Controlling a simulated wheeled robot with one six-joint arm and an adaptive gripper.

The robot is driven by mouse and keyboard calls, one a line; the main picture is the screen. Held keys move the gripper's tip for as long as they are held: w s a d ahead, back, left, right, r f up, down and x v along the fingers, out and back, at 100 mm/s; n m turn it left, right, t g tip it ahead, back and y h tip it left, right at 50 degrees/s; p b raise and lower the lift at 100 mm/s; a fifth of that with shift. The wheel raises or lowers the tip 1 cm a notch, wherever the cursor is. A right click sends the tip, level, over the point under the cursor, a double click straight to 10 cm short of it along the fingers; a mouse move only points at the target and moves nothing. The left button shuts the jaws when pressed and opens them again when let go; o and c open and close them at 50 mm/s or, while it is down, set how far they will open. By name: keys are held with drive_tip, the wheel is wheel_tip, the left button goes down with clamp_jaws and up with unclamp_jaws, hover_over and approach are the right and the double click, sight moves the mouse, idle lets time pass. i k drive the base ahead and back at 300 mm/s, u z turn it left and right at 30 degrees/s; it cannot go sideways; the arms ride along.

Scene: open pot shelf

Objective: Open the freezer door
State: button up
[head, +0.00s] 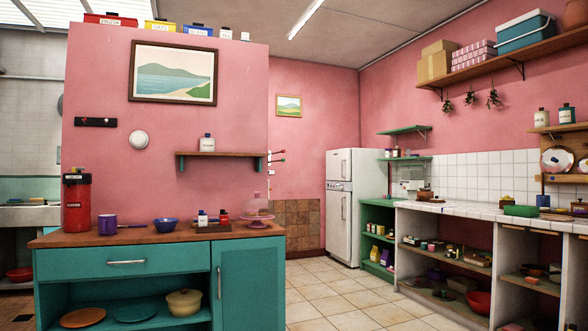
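A white two-door fridge-freezer (352,205) stands in the far corner, right of the picture's middle. Its small upper door (339,163) looks shut, and its taller lower door (338,223) looks shut too. Each door has a vertical handle, small at this distance, and a dark strip with a label lies between the doors. No label tells me for certain which door is the freezer's; the upper one is the smaller. My gripper is not in view.
A teal cabinet (127,262) with a wooden top stands close at left. Open tiled shelves (440,213) with pots line the right side, and a green shelf unit (376,216) adjoins the fridge. Tiled floor (335,297) between them is clear.

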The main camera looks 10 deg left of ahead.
sight(338, 162)
drive_tip(key=z, duration=0.05)
drive_tip(key=i, duration=1.5)
drive_tip(key=z, duration=0.2)
drive_tip(key=i, duration=4.45)
drive_tip(key=u, duration=0.35)
drive_tip(key=i, duration=2.05)
drive_tip(key=u, duration=0.45)
drive_tip(key=i, duration=2.05)
drive_tip(key=u, duration=0.2)
